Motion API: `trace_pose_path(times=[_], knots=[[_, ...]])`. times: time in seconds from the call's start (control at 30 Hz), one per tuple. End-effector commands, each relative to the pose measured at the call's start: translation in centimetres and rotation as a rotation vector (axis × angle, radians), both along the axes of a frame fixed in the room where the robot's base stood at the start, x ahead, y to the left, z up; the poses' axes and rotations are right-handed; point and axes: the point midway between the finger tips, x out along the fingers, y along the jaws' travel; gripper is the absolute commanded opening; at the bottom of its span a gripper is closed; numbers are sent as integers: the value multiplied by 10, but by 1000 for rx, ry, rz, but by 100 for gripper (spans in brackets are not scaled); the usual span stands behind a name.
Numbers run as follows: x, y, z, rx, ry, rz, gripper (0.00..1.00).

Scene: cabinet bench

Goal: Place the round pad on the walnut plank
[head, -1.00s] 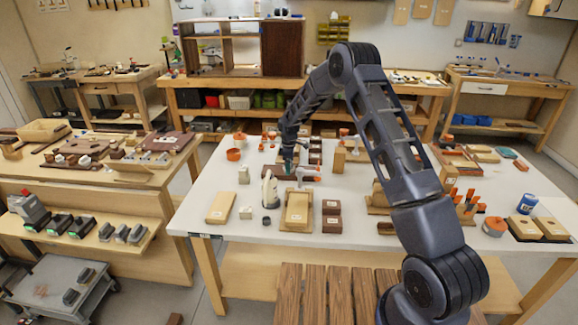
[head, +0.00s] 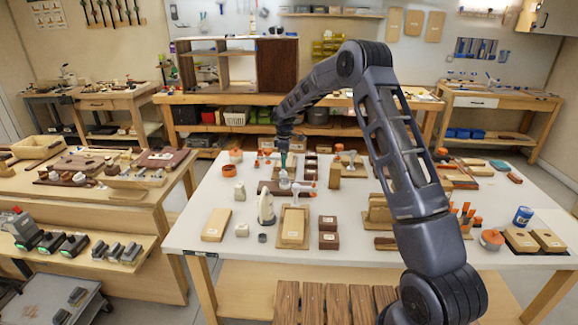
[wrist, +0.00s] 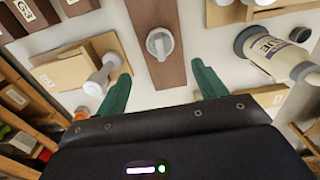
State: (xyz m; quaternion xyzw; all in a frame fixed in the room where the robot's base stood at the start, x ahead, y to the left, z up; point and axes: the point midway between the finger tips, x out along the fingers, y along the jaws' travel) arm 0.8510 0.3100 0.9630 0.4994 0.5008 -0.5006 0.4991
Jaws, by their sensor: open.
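The round pad (wrist: 160,43) is a pale grey-white disc with a raised bar across its top. In the wrist view it appears to lie flat on the walnut plank (wrist: 155,15), a long dark brown board, and spans much of its width. In the head view the small pale pad (head: 284,181) shows over the walnut plank (head: 268,187), below the fingertips. My gripper (wrist: 161,70) has green fingers, spread apart with nothing between them. It is above the pad and apart from it; in the head view my gripper (head: 284,160) points down over the plank.
A wooden block (wrist: 75,75) with a pale knobbed piece is near the left finger. A framed wooden tray (head: 293,228) and dark boxes (head: 328,232) stand nearer on the white table.

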Motion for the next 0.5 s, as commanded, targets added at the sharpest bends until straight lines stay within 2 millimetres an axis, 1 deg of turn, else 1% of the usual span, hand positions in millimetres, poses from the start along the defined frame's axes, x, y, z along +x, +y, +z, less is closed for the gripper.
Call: trace_pose_path(times=[0.27,0.37,0.47,0.5], knots=[[-1,-3,8,0,-3,-7,70],[-4,-14,24,2,-12,-38,70],[-11,-35,52,5,-30,-94,70],[-15,-45,65,7,-38,-122,70]])
